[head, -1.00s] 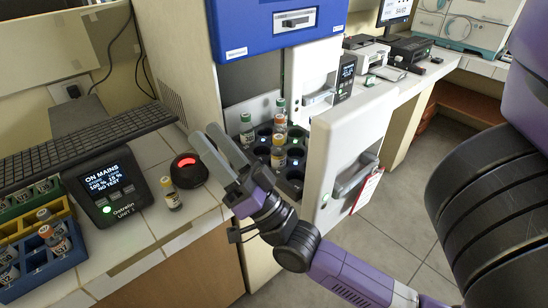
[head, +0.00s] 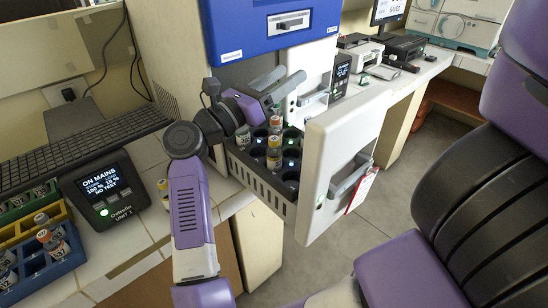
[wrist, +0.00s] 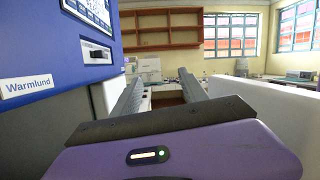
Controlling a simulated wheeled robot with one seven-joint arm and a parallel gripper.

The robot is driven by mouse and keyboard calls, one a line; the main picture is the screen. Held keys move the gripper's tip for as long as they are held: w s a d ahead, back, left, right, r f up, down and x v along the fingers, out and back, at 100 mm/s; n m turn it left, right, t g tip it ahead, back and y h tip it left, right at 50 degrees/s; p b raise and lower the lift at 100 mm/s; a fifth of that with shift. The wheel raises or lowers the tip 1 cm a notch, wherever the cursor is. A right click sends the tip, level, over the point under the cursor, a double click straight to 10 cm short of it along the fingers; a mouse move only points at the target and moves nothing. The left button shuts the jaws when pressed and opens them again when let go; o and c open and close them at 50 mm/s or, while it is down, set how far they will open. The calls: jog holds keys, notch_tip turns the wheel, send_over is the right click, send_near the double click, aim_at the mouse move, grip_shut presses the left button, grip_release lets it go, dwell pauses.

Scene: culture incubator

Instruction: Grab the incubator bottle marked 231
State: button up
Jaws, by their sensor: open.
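The incubator's pulled-out drawer (head: 262,187) holds a dark rack with several bottles. An orange-capped bottle (head: 274,155) stands upright near the front, with another bottle (head: 275,125) behind it. A third bottle (head: 243,137) stands at the left, partly covered by my arm. The labels are too small to read, so I cannot tell which is 231. My gripper (head: 289,82) is above the back of the drawer, in front of the blue panel, fingers apart and empty, pointing right. The wrist view shows the open fingers (wrist: 161,80) roughly level, with no bottle between them.
The white drawer front (head: 345,150) stands out to the right with a grey handle. The blue incubator panel (head: 290,25) is close behind my gripper.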

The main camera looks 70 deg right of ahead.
aim_at(271, 138)
jog(key=f+y, duration=0.1)
jog(key=f, duration=0.1)
jog(key=w+f+m+t+y, duration=0.1)
jog(key=f, duration=0.1)
jog(key=a+f+y, duration=0.1)
jog(key=f, duration=0.1)
jog(key=shift+w+a+f+m+y, duration=0.1)
jog(key=shift+w+f+m+y, duration=0.1)
jog(key=shift+w+m+y, duration=0.1)
jog(key=w+a+f+y, duration=0.1)
jog(key=f, duration=0.1)
jog(key=w+a+f+t+y, duration=0.1)
jog(key=f, duration=0.1)
jog(key=a+f+m+t+y, duration=0.1)
jog(key=a+f, duration=0.1)
jog(key=shift+w+f, duration=0.3)
jog(key=shift+w, duration=0.1)
jog(key=shift+f+t+y+p, duration=0.15)
jog(key=shift+t+y+p, duration=0.15)
jog(key=shift+p+x, duration=0.5)
jog(key=shift+x, duration=0.7)
jog(key=p+x, duration=0.1)
jog(key=x, duration=0.1)
jog(key=p+x, duration=0.1)
jog(key=x, duration=0.2)
jog(key=shift+s+a+f+p, duration=0.15)
jog(key=shift+f+p, duration=0.15)
grip_shut()
